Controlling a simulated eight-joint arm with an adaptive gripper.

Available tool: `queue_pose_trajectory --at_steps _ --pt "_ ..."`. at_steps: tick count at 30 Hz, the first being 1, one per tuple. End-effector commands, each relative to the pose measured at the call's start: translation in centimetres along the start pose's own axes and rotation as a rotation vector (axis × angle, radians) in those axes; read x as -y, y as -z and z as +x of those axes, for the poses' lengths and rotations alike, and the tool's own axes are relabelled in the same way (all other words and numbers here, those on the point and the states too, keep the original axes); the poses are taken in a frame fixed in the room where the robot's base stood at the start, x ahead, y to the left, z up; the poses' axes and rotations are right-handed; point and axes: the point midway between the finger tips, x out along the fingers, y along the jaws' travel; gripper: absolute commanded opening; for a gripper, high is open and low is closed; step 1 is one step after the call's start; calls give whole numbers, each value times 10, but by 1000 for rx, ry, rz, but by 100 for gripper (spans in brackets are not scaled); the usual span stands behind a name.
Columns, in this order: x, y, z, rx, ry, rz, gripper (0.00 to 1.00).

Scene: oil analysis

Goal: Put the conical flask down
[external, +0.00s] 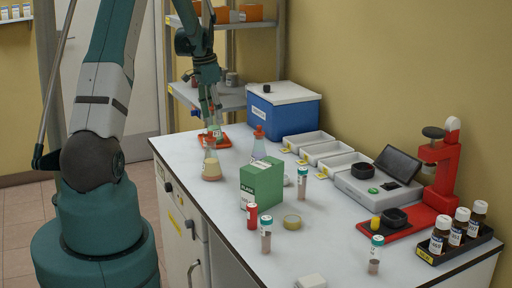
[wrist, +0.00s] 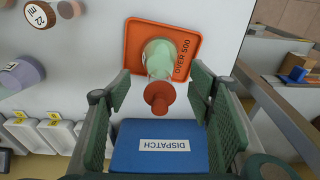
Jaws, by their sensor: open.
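A conical flask (wrist: 158,60) with pale green contents and a red-brown stopper (wrist: 159,97) stands on the orange tray (wrist: 190,28) marked "OVER 500". In the external view this flask (external: 215,132) is small and partly hidden by my gripper (external: 212,118), on the orange tray (external: 224,142) at the far end of the bench. My gripper also shows in the wrist view (wrist: 162,92). Its fingers are spread on both sides of the stopper, with gaps between. Whether the flask's base is wholly flat on the tray is hard to see.
Another flask (external: 211,170) with cream contents stands close in front of the orange tray. A red-stoppered vessel (external: 258,145) and a green box (external: 262,184) stand nearby. The blue dispatch box (external: 284,113) and white trays (external: 326,153) line the back. Bare bench shows around the tray.

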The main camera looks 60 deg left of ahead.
Motion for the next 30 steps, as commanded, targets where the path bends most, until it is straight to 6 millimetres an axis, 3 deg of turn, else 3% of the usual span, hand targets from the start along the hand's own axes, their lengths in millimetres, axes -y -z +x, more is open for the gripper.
queue_pose_trajectory --at_steps 6,15,30 --pt "0 0 -34 0 0 -1 53" --pt "0 0 -65 0 0 -1 53" --pt "0 0 -72 0 0 0 53"
